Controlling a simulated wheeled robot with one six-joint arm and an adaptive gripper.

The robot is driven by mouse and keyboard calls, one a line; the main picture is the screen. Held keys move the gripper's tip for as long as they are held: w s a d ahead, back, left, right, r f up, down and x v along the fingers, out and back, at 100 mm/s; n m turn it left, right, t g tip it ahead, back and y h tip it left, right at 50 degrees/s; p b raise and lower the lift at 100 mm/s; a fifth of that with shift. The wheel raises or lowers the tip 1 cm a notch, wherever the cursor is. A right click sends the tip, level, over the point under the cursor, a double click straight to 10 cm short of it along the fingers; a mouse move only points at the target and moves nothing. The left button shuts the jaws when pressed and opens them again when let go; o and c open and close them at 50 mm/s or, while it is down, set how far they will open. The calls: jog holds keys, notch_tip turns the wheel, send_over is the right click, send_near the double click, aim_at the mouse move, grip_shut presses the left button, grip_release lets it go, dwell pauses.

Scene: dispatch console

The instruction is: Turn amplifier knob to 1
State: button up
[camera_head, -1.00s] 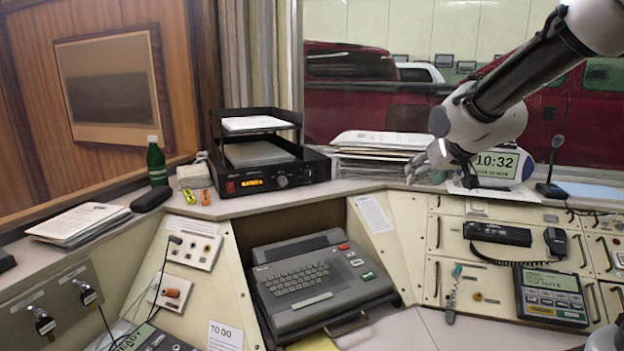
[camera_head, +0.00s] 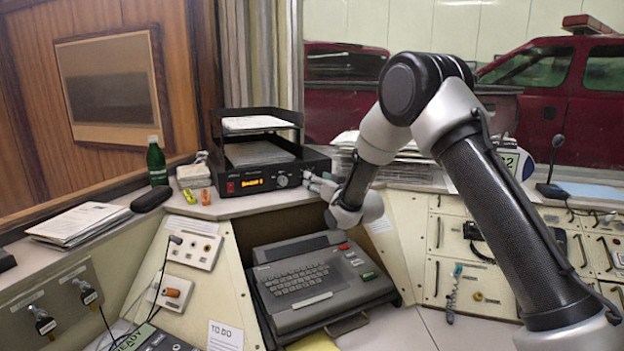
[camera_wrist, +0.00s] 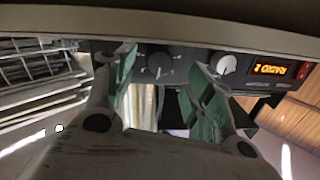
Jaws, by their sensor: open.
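The amplifier (camera_head: 233,187) is a black box with a lit orange display, standing on the ledge under a black tray. Its light-faced knob (camera_head: 281,181) is right of the display; it also shows in the wrist view (camera_wrist: 225,63). A black knob (camera_wrist: 158,60) with pale marks around it is farther from the display. I cannot read either knob's setting surely. My gripper (camera_head: 318,184) is open at the amplifier's right front. In the wrist view its green-padded fingers (camera_wrist: 165,78) straddle the space before the black knob, with no visible contact.
A stack of papers (camera_head: 345,139) stands right of the amplifier, behind my arm. A grey keyboard terminal (camera_head: 318,283) lies below. Yellow and orange small items (camera_head: 205,197) and a green bottle (camera_head: 156,162) sit left. My arm hides part of the right console.

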jog(key=shift+x, duration=2)
jog(key=c, duration=1)
jog(key=n, duration=0.5)
jog(key=shift+h, duration=0.3)
jog(key=shift+n, duration=2.3)
